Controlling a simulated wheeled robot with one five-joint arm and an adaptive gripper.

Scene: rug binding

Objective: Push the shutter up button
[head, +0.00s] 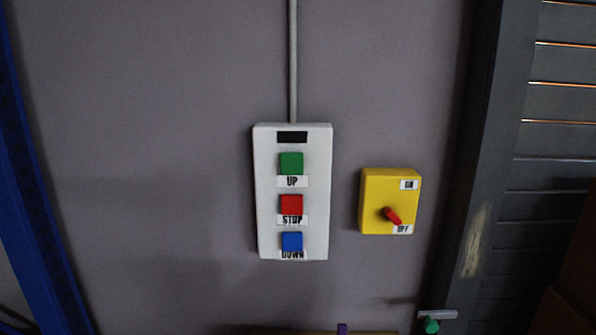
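A white control box (264,190) is mounted on the wall near the middle of the head view. It has a green button (291,163) labelled UP at the top. Below it are a red button (291,204) labelled STOP and a blue button (292,241) labelled DOWN. The shutter (555,145) is a dark slatted surface at the right, with thin bright lines between its upper slats. My gripper does not show in this view, and nothing covers the UP button.
A yellow switch box (376,185) with a red knob (393,215) and ON and OFF labels is right of the control box. A grey conduit (293,60) runs up from it. A blue post (30,220) stands at left. Small green (431,325) and purple (342,329) items show at the bottom.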

